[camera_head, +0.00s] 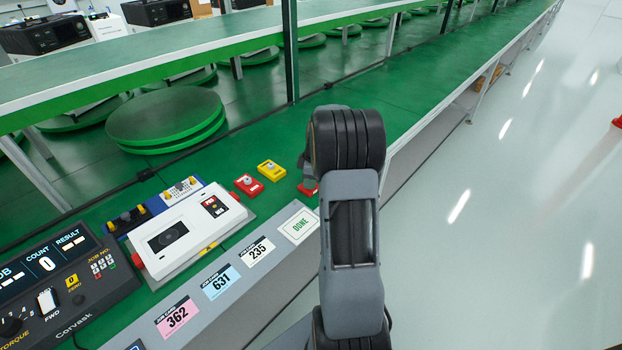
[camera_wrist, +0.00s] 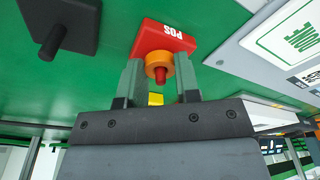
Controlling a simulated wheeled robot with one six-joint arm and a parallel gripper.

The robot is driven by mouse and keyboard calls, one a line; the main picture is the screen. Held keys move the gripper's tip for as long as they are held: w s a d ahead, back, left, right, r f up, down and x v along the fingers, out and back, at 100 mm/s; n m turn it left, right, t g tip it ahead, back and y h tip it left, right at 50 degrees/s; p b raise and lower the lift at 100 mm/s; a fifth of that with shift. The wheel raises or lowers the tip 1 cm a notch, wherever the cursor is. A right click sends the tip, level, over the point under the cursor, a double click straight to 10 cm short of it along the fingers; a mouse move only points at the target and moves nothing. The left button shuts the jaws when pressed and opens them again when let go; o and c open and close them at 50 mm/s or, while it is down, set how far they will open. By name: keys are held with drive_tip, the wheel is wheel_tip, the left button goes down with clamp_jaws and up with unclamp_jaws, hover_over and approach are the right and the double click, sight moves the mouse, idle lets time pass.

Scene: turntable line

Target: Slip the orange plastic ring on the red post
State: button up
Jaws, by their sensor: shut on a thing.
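In the wrist view, the orange ring (camera_wrist: 158,60) sits between the two fingertips of my gripper (camera_wrist: 160,72), which is shut on it. The red post (camera_wrist: 160,76) pokes through the ring, its tip showing beyond it, so the ring is around the post. The post's red base block (camera_wrist: 163,36), with white lettering upside down in this view, lies just behind the ring. Whether the ring touches the block I cannot tell. In the head view, a bit of a red block (camera_head: 308,189) shows beside my arm; the ring and post are hidden there.
A black block with a black post (camera_wrist: 60,28) stands nearby in the wrist view. In the head view, a red block (camera_head: 248,186) and a yellow block (camera_head: 271,171) stand left of my arm. A white device (camera_head: 186,234) and a "DONE" card (camera_head: 299,226) are close by.

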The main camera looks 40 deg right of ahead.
drive_tip(key=o, duration=1.4)
drive_tip(key=shift+c, duration=0.2)
drive_tip(key=shift+r, duration=0.15)
drive_tip(key=shift+r+p, duration=2.55)
drive_tip(key=shift+r, duration=1.1)
